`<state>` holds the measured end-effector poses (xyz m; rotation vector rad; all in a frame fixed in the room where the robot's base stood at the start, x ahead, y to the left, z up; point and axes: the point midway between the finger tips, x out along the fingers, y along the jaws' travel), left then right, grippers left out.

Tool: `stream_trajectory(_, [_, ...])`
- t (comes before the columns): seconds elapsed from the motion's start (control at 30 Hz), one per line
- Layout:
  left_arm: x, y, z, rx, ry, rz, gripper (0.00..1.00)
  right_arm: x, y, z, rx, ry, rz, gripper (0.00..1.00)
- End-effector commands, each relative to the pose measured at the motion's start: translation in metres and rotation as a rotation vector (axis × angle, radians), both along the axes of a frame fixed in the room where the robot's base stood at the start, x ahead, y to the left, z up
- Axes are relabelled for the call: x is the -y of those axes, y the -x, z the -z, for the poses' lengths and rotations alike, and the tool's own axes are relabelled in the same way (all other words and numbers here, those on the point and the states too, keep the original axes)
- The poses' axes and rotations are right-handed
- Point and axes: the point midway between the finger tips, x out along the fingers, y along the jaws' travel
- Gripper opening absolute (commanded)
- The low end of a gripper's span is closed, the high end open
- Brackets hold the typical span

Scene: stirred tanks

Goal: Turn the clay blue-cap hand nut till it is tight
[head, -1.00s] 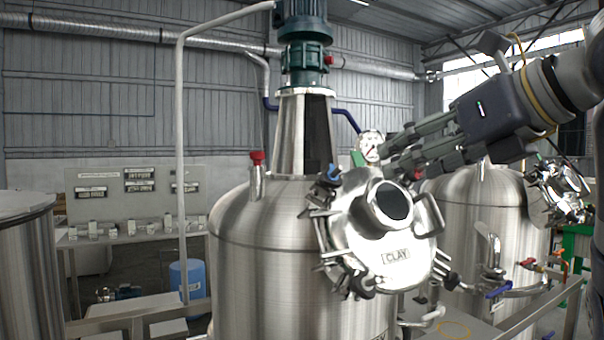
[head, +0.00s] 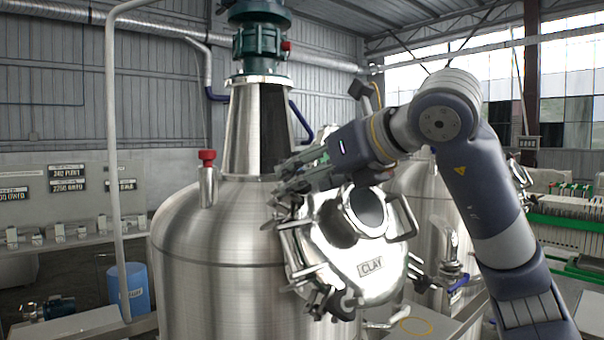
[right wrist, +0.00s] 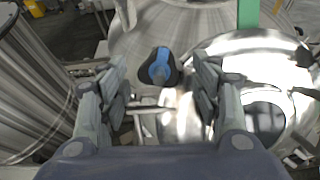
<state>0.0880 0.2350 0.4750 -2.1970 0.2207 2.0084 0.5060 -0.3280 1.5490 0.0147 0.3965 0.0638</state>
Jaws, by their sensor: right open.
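The manway lid labelled CLAY (head: 335,252) is a shiny round cover with several hand nuts around its rim, on the front of the steel tank (head: 215,270). The blue-cap hand nut (right wrist: 160,67) is black with a blue top in the right wrist view. It sits between the spread fingers of my right gripper (right wrist: 160,82), apparently beyond the fingertips. In the head view my right gripper (head: 285,182) is at the lid's upper left rim and hides the blue cap. It is open; contact with the nut cannot be seen. My left gripper is out of view.
A red-capped fitting (head: 207,178) stands on the tank top, left of my right gripper. A handle (head: 403,218) sticks out on the lid's right. A second tank (head: 422,205) stands behind on the right. A blue drum (head: 130,290) is at lower left.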

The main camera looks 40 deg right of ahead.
Motion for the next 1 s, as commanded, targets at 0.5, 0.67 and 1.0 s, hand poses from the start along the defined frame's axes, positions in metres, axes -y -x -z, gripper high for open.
stream_trajectory(0.5, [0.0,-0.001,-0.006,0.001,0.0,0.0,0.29,-0.001,-0.02,0.008,0.002,0.0,0.001,0.59])
stream_trajectory(0.67, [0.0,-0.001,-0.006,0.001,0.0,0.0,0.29,-0.001,-0.019,0.008,0.001,0.0,0.001,0.22])
stream_trajectory(1.0, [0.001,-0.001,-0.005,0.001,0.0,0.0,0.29,-0.001,-0.019,0.008,0.001,-0.013,0.009,0.14])
